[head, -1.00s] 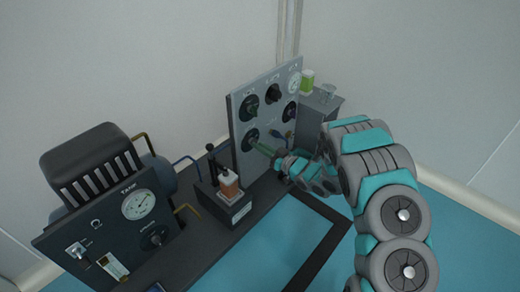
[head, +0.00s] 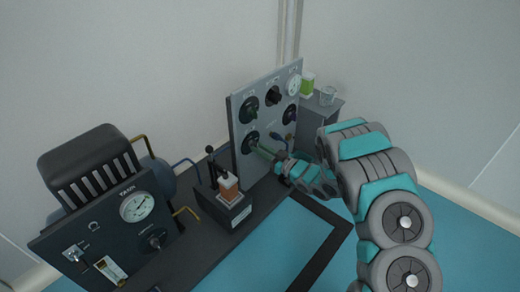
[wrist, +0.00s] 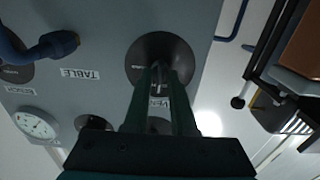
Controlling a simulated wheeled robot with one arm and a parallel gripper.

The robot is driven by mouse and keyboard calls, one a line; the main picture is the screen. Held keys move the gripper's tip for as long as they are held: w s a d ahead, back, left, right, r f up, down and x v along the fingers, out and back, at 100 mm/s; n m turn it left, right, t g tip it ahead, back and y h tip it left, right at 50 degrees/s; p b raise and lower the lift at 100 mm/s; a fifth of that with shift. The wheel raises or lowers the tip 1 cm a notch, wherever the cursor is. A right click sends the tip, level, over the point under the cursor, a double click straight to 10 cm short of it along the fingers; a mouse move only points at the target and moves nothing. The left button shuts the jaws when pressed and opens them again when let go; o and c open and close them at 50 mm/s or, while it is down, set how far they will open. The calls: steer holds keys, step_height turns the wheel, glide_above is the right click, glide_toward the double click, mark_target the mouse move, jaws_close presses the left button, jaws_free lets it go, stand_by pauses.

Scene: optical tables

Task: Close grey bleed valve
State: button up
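The grey panel (head: 272,100) stands upright and carries several round black valve dials. My gripper (head: 262,153) reaches the lower left dial (head: 250,142) of this panel. Whether the fingers press on the handle is unclear. A label by this dial is partly hidden by the fingers, so I cannot confirm that it is the bleed valve.
A blue lever (wrist: 45,46) and a gauge (wrist: 36,124) sit on the same panel. A black pump unit (head: 230,207) with an upright lever stands close by on the left. A dark tank panel (head: 110,235) is further left.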

steer(key=shift+o, duration=1)
steer(key=shift+d, duration=0.1)
steer(key=v, duration=0.7)
steer(key=shift+s+d+p, duration=0.25)
steer(key=shift+p, duration=0.05)
